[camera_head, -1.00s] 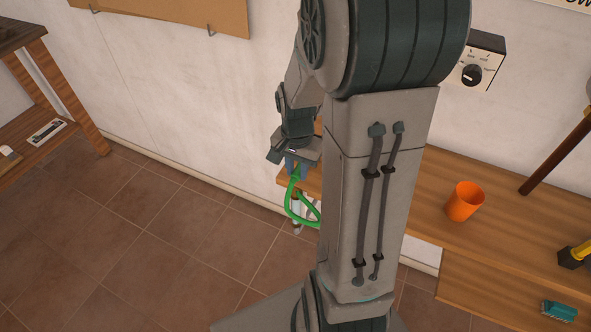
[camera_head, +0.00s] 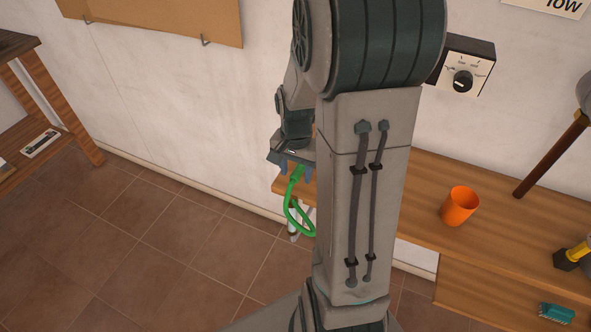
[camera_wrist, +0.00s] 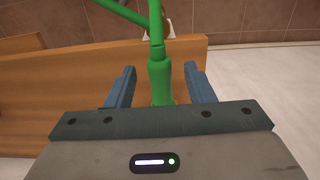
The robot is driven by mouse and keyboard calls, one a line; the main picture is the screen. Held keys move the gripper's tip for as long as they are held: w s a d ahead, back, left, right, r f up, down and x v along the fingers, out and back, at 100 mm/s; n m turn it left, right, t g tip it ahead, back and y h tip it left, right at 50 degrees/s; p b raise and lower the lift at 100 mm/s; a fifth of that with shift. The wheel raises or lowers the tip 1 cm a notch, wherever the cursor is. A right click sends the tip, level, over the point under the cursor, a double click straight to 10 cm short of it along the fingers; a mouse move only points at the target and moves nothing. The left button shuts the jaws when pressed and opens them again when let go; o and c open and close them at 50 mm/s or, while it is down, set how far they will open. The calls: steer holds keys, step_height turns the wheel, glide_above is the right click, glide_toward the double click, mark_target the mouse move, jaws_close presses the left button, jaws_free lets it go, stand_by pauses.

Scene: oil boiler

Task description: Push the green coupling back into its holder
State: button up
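The green coupling (camera_head: 297,173) joins a green looped hose (camera_head: 290,205) that hangs at the left end of the wooden bench. My gripper (camera_head: 297,168) is above the coupling and points down at it. In the wrist view the green coupling (camera_wrist: 160,80) stands between the two blue fingers of my gripper (camera_wrist: 160,82), with a gap on each side. The fingers are open. A whitish fitting (camera_head: 294,230) shows below beside the hose; I cannot tell whether it is the holder. My arm hides part of the bench there.
The wooden bench (camera_head: 425,200) runs along the wall to the right, with an orange cup (camera_head: 459,206) on it. A dial box (camera_head: 463,68) is on the wall. A wooden shelf unit (camera_head: 25,95) stands at the left. The tiled floor (camera_head: 170,240) between is clear.

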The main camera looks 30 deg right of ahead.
steer(key=shift+r, duration=0.1)
step_height(320, 180, up, 14)
steer(key=shift+f+p, duration=0.2)
steer(key=shift+p, duration=0.1)
steer(key=shift+r, duration=0.1)
stand_by(0.5)
step_height(320, 180, up, 10)
steer(key=p, duration=0.8)
stand_by(0.3)
steer(key=s+a+f+n+t, duration=0.1)
steer(key=s+a+n+t, duration=0.2)
steer(key=s+a+n, duration=0.7)
steer(key=shift+s+a+f, duration=0.25)
steer(key=shift+s+a, duration=0.05)
steer(key=shift+s, duration=0.4)
